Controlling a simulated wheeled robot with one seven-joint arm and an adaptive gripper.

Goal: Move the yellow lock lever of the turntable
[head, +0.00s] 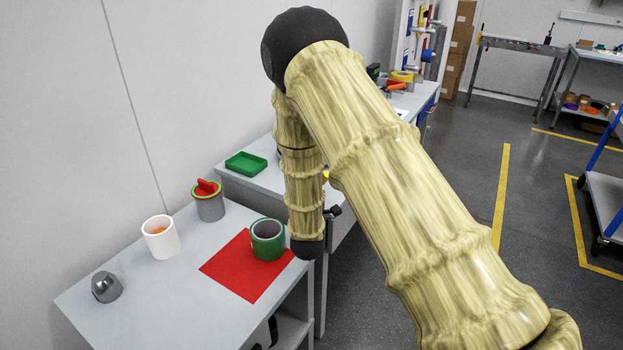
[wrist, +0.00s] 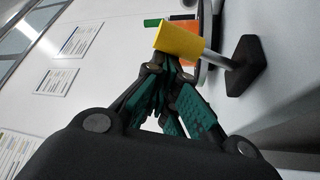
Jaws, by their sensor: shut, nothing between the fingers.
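The yellow lock lever (wrist: 180,40) shows in the wrist view as a yellow block on a pale grey rod, beside a black foot (wrist: 243,68). My gripper (wrist: 168,66) is shut and empty, with its fingertips right at the lower edge of the yellow block; I cannot tell whether they touch. A dark curved edge, perhaps of the turntable, and orange and green pieces show behind the lever. In the head view my arm hides most of this spot. Only a small yellow bit (head: 326,177) shows beside the arm, and I cannot tell if it is the lever.
In the head view, the near table holds a green ring-shaped container (head: 267,250) on a red mat (head: 235,278), a white cup (head: 160,243), a grey cup with a red piece (head: 209,208) and a grey knob (head: 107,288). A green tray (head: 246,164) lies on the farther table.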

